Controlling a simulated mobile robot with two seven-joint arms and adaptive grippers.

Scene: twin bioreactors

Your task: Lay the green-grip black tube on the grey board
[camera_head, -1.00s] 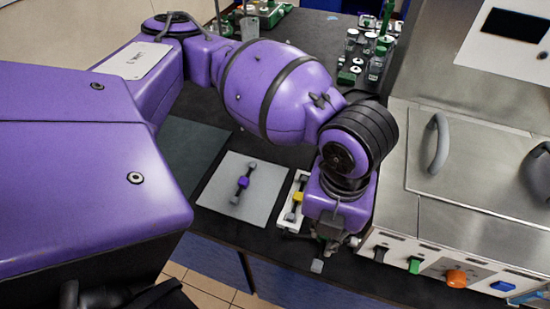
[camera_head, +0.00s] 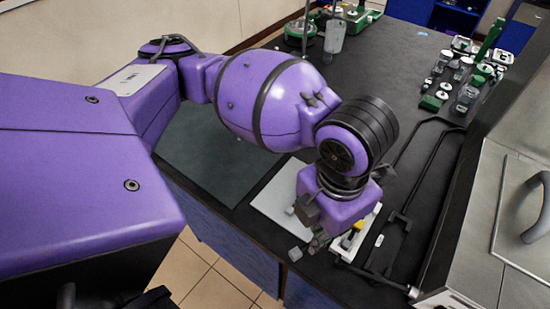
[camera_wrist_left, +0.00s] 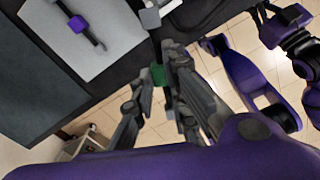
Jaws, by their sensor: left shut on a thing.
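The grey board (camera_head: 272,193) lies near the bench's front edge, partly hidden by my left wrist in the head view. In the left wrist view the board (camera_wrist_left: 115,42) carries a tube with a purple grip (camera_wrist_left: 77,24). My left gripper (camera_head: 316,242) is low at the front edge, near the board's right side. In the left wrist view its fingers are shut on the green grip of the black tube (camera_wrist_left: 157,75). A grey end of this tube (camera_head: 295,254) shows beside the fingers in the head view. The rest of the tube is mostly hidden. My right gripper is not clearly identifiable.
A white holder (camera_head: 366,228) with a yellow-grip tube (camera_head: 352,238) stands right of my left gripper. A dark mat (camera_head: 215,150) lies left of the board. A black bar frame (camera_head: 400,200) and steel equipment (camera_head: 515,215) are at right. Bottles and green items (camera_head: 465,85) stand behind.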

